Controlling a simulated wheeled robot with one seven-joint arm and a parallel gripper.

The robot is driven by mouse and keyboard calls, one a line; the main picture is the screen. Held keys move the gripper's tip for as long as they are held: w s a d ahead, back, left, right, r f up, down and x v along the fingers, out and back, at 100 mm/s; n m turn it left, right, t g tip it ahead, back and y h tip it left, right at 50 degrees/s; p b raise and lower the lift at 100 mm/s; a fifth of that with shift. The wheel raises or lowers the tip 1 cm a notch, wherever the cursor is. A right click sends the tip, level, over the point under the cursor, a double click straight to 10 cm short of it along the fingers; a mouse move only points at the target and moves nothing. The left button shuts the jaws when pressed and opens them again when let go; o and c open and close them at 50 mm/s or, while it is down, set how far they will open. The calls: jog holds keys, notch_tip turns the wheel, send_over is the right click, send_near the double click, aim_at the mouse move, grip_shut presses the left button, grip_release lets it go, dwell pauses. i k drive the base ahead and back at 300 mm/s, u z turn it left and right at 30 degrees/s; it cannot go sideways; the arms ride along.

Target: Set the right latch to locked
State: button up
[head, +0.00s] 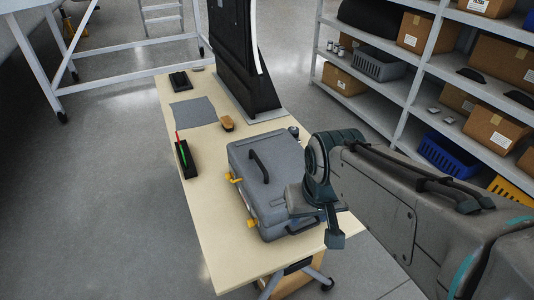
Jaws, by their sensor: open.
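A grey hard case (268,180) stands closed on the wooden workbench, with a black handle (258,166) on its lid. Two yellow latches sit on its left-facing side. The farther latch (236,180) sticks out a little. The nearer latch (251,223), lower and further right in the picture, is small; I cannot tell whether it is locked. My gripper (320,216) is open and empty, above the case's right near corner and apart from both latches. My arm reaches in from the right and hides the case's right edge.
The workbench (208,235) also holds a black tray with red and green tools (184,157), a brush (227,123), a grey mat (194,112) and a tall black panel (245,60). Shelves with boxes (489,128) stand at right.

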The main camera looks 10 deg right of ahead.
aim_at(251, 222)
jog(key=u, duration=0.2)
jog(key=k, duration=0.45)
jog(key=u, duration=1.35)
jog(key=i, duration=0.75)
jog(key=z, duration=0.6)
